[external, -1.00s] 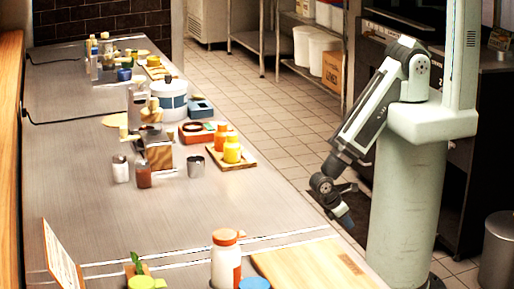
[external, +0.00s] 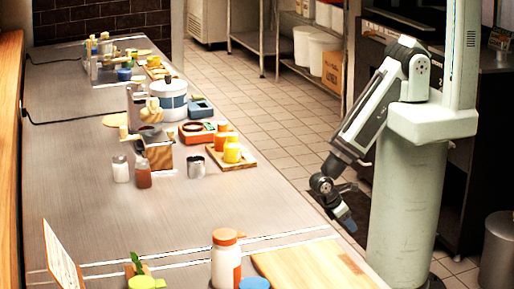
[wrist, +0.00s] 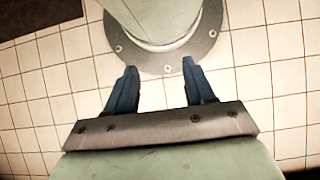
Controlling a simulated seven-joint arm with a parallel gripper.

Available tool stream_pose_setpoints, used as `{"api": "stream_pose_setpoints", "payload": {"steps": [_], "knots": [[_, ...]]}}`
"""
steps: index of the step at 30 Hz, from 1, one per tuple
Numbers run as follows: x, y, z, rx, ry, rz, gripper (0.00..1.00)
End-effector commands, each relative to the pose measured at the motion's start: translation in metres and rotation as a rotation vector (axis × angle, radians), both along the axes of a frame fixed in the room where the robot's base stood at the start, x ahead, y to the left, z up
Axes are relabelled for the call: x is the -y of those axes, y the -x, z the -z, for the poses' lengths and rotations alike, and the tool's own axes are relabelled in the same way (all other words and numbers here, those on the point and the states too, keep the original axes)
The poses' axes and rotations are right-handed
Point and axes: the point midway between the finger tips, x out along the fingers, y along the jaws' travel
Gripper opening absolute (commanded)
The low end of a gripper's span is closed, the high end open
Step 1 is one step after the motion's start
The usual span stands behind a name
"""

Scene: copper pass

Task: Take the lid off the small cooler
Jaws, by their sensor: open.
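My gripper (external: 348,222) hangs low beside the counter, at the end of my folded arm, and is empty. In the wrist view its two blue fingers (wrist: 158,84) are spread apart over the tiled floor, in front of my base. No small cooler can be made out for certain. A round white container with a blue band (external: 173,101) stands on the far half of the counter, well away from my gripper. A small blue box (external: 201,110) sits to its right. I cannot tell whether either one is the cooler.
The steel counter (external: 120,215) has a clear middle. A wooden board (external: 300,268), a white jar with an orange lid (external: 226,262) and a blue lid (external: 254,283) are near its front. Yellow jars (external: 232,151) stand on a small board, near an orange box (external: 190,137).

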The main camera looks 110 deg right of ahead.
Motion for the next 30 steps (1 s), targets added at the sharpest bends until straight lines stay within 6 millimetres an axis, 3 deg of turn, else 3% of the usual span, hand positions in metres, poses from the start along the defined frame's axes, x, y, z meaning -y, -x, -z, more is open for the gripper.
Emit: {"api": "stream_pose_setpoints", "payload": {"steps": [4, 8, 20, 30], "knots": [[-0.001, -0.008, -0.002, 0.01, -0.011, -0.006, 0.54], [-0.004, -0.032, -0.011, 0.04, -0.045, -0.024, 0.54], [-0.015, -0.139, -0.065, 0.191, -0.2, -0.134, 0.54], [-0.023, -0.22, -0.129, 0.33, -0.324, -0.254, 0.54]]}}
